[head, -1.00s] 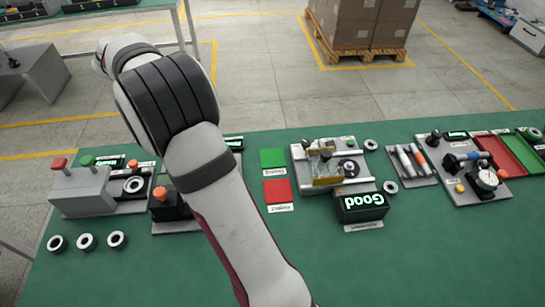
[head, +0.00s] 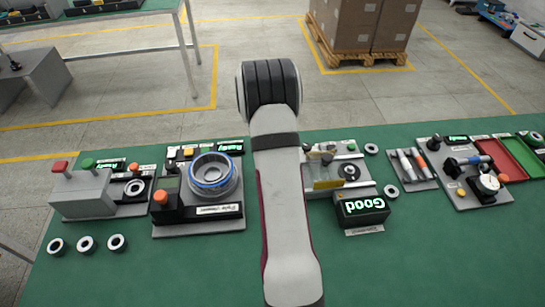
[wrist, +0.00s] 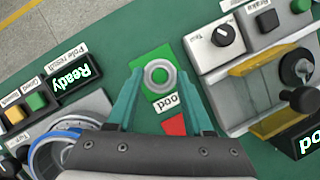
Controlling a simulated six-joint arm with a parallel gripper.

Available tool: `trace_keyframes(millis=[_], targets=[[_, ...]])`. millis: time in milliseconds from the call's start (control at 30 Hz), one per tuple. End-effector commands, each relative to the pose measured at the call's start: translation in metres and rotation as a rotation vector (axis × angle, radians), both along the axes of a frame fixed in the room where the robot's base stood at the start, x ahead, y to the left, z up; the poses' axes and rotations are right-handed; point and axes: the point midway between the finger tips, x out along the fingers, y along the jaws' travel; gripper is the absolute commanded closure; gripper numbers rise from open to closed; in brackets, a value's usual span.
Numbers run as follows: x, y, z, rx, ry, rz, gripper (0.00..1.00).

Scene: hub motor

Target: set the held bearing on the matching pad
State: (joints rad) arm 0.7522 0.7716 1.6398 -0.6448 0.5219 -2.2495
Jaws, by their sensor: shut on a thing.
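In the wrist view, my gripper (wrist: 158,76) has its two teal fingers shut on a small grey ring bearing (wrist: 149,77). A white label reading "Good" (wrist: 167,103) lies beside the green pad. In the head view, my arm hides both pads, the gripper and the held bearing. The black display (head: 362,208) there reads "Good".
A station with a blue-ringed motor part (head: 212,173) stands left of my arm. A test fixture (head: 345,172) with a yellow plate stands close on the right. Several loose bearings (head: 86,243) lie at front left.

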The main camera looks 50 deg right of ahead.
Motion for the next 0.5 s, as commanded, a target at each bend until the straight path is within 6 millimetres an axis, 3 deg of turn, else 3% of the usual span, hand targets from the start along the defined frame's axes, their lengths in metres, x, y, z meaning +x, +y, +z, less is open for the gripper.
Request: trace_keyframes(millis=[233,500], targets=[[0.000,0.001,-0.045,0.001,0.001,0.000,1.00],[0.001,0.000,-0.047,-0.001,0.000,0.000,1.00]])
